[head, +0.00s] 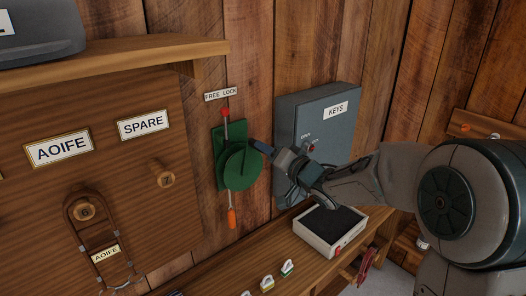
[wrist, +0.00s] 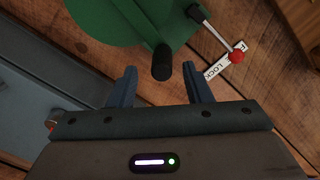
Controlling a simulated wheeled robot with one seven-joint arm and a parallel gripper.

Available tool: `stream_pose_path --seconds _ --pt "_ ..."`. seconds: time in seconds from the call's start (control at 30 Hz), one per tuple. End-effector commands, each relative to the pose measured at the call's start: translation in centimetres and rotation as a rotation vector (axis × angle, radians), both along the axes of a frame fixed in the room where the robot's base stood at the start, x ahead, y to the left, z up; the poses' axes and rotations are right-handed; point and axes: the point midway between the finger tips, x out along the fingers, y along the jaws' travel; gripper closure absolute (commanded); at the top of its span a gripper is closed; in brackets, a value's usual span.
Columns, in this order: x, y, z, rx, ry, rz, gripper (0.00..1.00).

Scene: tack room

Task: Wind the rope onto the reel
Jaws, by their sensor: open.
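The green reel (head: 240,168) is mounted on the plank wall on a green backplate. A lever with a red knob (head: 225,112) points up below the FREE LOCK label (head: 221,94); I cannot tell which word it favours. A short pale length of rope (head: 229,204) hangs below the reel to an orange end piece (head: 231,219). My gripper (head: 260,146) is at the reel's right side. In the wrist view my gripper (wrist: 160,72) is open, with the reel's black crank knob (wrist: 161,60) between its fingertips and visible gaps on both sides.
A grey KEYS cabinet (head: 315,132) stands out from the wall close behind my gripper. A bench (head: 215,280) below carries a white tray with a dark inside (head: 330,240) and several small tags. A wooden board (head: 120,190) with pegs and a shelf are left.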

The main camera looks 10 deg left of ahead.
Motion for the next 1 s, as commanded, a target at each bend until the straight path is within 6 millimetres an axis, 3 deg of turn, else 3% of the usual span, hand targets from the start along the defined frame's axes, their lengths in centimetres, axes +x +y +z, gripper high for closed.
stream_pose_path --seconds 0.2,0.43,0.63,1.0 --pt "-3.2 -3.8 -0.1 -0.003 -0.001 -0.006 0.55" --pt "-5.7 -6.6 0.0 -0.004 0.000 -0.004 0.55" --pt "-6.7 -7.7 0.1 -0.003 0.004 -0.003 0.55" --pt "-6.7 -7.8 0.1 -0.008 0.002 -0.010 0.55"
